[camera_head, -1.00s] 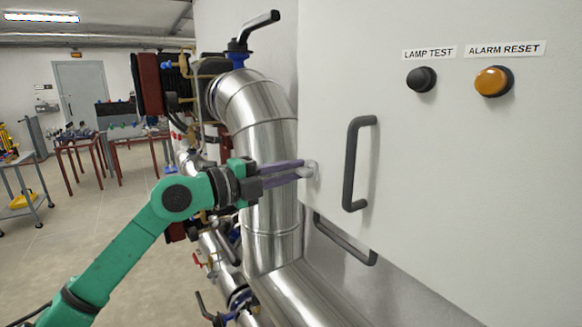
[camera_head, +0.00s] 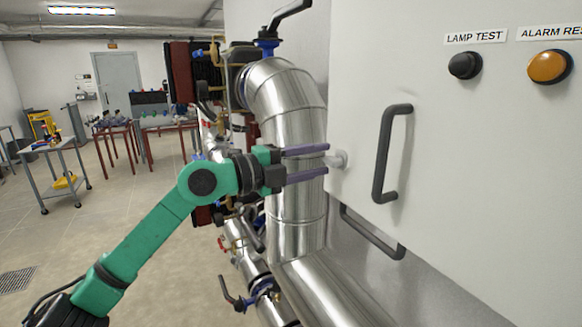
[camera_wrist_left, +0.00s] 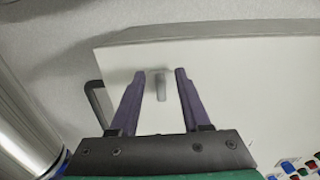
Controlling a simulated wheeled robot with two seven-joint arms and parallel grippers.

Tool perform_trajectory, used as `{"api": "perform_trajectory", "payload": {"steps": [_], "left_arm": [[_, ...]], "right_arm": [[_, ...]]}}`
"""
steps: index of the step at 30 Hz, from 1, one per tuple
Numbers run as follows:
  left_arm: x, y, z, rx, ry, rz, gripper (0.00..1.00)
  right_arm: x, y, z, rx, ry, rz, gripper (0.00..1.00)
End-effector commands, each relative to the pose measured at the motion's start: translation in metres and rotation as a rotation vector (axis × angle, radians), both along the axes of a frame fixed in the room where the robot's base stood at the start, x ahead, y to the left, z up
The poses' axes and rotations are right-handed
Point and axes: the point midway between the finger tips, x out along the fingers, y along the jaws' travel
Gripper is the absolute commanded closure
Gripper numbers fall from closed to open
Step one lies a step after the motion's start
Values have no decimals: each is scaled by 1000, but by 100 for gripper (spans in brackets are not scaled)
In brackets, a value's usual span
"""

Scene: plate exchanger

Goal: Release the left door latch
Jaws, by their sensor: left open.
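The door latch (camera_head: 339,159) is a small pale grey handle at the left edge of the white cabinet door (camera_head: 445,180). My left gripper (camera_head: 327,160) is open, with one purple finger above the latch's level and one below. Its fingertips reach close to the latch. In the left wrist view the latch (camera_wrist_left: 162,88) shows as a short grey bar between the spread fingers of the gripper (camera_wrist_left: 160,73), with a gap on both sides. I cannot tell how far the latch is turned. My right gripper is not in view.
A dark door handle (camera_head: 391,153) stands out right of the latch, with another dark handle (camera_head: 371,234) below. A lamp test button (camera_head: 465,66) and an orange alarm reset button (camera_head: 549,67) are higher right. Shiny pipes (camera_head: 290,110) stand close behind my gripper. Open floor lies left.

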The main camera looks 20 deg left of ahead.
Motion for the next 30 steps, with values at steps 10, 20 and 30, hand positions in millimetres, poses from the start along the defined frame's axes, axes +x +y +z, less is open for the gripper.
{"api": "perform_trajectory", "payload": {"steps": [10,20,30], "left_arm": [[-65,54,-17,7,1,4,53],[-104,87,-4,1,0,1,53],[-106,87,-1,1,0,0,53]], "right_arm": [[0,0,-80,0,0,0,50],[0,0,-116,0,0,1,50],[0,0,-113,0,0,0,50]]}}
